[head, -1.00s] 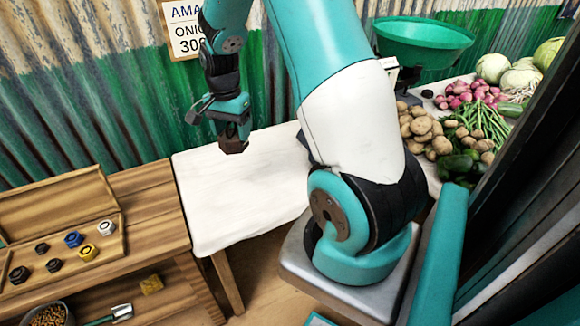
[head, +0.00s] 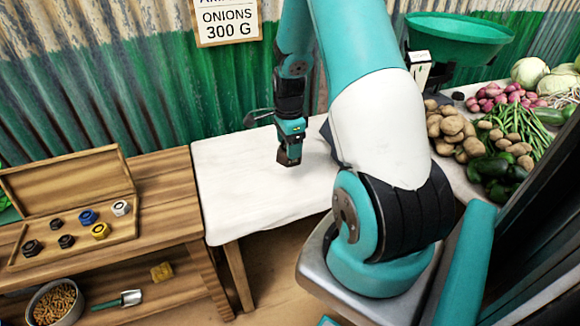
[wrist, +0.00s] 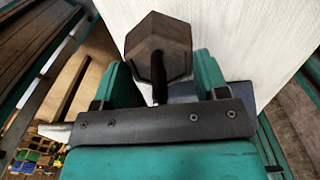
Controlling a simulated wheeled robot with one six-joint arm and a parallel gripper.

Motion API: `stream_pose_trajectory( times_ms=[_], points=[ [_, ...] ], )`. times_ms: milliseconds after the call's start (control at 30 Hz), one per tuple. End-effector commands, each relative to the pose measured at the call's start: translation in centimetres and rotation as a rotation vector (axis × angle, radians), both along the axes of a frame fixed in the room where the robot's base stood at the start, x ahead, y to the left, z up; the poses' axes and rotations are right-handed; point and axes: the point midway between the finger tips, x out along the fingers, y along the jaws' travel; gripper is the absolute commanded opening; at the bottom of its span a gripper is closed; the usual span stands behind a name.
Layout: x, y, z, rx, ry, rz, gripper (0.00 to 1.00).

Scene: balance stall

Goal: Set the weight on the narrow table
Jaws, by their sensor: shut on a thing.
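My gripper (head: 289,143) is shut on a dark brown hexagonal weight (head: 289,157) and points down over the narrow table. The narrow table (head: 245,203) has a white top and wooden legs. In the wrist view the weight (wrist: 158,48) shows its six-sided face, with a dark stem running back between the fingers of my gripper (wrist: 158,88). The white tabletop (wrist: 240,35) lies beyond it. I cannot tell whether the weight's underside touches the table.
A wooden bench (head: 160,208) on the left carries an open wooden box (head: 115,237) with several small weights. A green scale pan (head: 460,38) and several vegetables (head: 490,130) are at the right. The tabletop around the weight looks clear.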

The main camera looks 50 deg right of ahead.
Motion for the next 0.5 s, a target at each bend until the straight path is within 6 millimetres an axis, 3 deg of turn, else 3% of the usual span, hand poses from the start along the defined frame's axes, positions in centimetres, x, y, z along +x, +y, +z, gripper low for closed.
stream_pose_trajectory(
  times_ms=[200, 500],
  points=[
    [0.0, 0.0, -3.7, 0.0, 0.0, 0.001, 0.06],
    [0.1, 0.0, -6.3, 0.0, 0.0, 0.001, 0.06]
  ],
)
